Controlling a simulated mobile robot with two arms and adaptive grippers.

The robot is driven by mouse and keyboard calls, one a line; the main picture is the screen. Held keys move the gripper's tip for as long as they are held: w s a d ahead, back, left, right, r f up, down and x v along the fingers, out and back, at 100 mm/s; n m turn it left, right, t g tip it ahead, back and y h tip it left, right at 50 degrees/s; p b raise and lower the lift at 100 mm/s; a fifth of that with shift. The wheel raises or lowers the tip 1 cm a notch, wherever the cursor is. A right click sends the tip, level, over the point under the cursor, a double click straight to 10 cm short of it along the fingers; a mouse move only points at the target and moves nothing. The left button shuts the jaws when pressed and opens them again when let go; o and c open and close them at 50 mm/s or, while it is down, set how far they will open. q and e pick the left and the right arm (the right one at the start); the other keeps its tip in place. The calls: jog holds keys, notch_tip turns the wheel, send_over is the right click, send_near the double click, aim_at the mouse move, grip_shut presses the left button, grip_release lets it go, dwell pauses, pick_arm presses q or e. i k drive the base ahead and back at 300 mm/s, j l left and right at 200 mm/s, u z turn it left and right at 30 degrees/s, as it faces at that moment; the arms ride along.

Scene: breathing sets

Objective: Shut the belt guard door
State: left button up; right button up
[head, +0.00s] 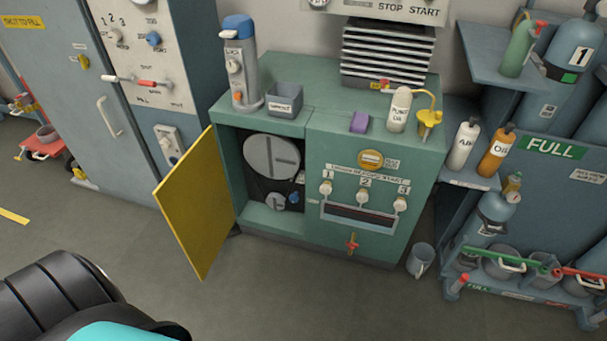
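The belt guard door (200,206) is a yellow panel on the left front of the green compressor cabinet (330,137). It stands wide open, swung out to the left and toward me. The opening behind it shows a large grey pulley (271,157) and a smaller pulley (275,201) inside. The doorway looks clear of loose things. A dark, rounded shape with a teal part at the lower left is part of my own body. Neither of my grippers shows in the head view.
A grey-blue cabinet (105,115) stands left of the door. A grey bucket (420,260) sits on the floor at the green cabinet's right. A bottle rack (540,200) is at the right. The floor (290,295) in front is clear.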

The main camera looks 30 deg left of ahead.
aim_at(195, 199)
jog(key=j, duration=0.95)
jog(key=k+j, duration=0.1)
jog(key=j, duration=0.9)
jog(key=k+j, duration=0.1)
jog(key=j, duration=1.85)
